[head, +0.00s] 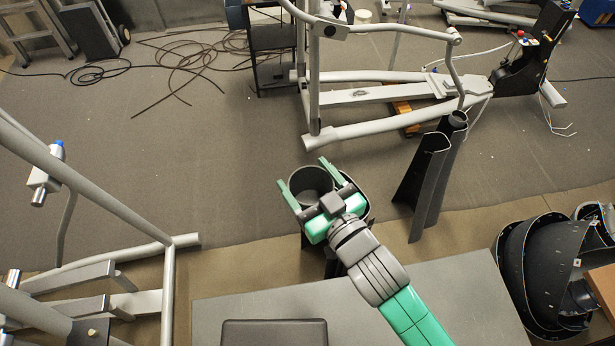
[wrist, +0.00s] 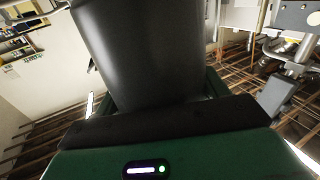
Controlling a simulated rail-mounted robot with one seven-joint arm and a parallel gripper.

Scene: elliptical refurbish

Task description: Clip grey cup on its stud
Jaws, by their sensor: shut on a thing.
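A dark grey open-topped cup (head: 311,184) is between the green fingers of my gripper (head: 302,172), near the middle of the head view. The gripper is shut on it, with one finger on each side. In the wrist view the cup (wrist: 140,50) is a large dark curved wall rising from between the fingers, and it hides much of the background. The cup's lower part is hidden by my gripper in the head view. I cannot pick out the stud in either view.
A grey elliptical frame (head: 380,118) stands at the back; another grey frame (head: 110,205) is at the left. Dark curved covers (head: 424,180) stand to the right of my gripper. A grey table (head: 460,310) lies in front. Cables (head: 185,60) lie on the floor (head: 230,150), otherwise clear mid-left.

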